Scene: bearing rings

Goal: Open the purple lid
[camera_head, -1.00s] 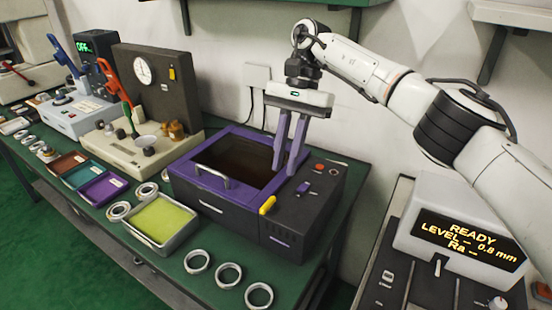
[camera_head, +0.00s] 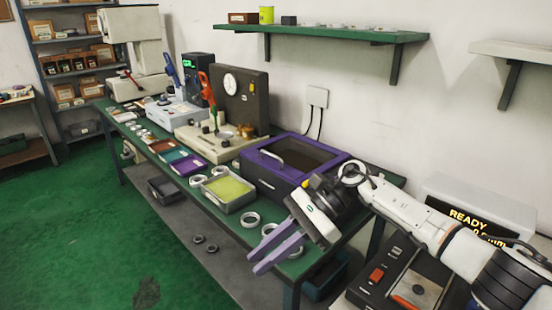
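The purple lid (camera_head: 297,154) is a purple frame around a dark window, with a bar handle (camera_head: 270,160) along its front left edge. It lies flat and shut on top of the dark box (camera_head: 268,185). My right gripper (camera_head: 256,264) is in front of the box and to its lower right, apart from the lid and handle. Its two lavender fingers point down and left with a gap between them, and nothing is held. The gripper body and wrist hide the box's right front corner. My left gripper is not in view.
A tray with a yellow-green pad (camera_head: 228,189) and several metal rings (camera_head: 250,219) lie on the green bench before the box. A scale with a dial (camera_head: 230,82) stands to the left. A console with a READY display (camera_head: 468,222) is at right.

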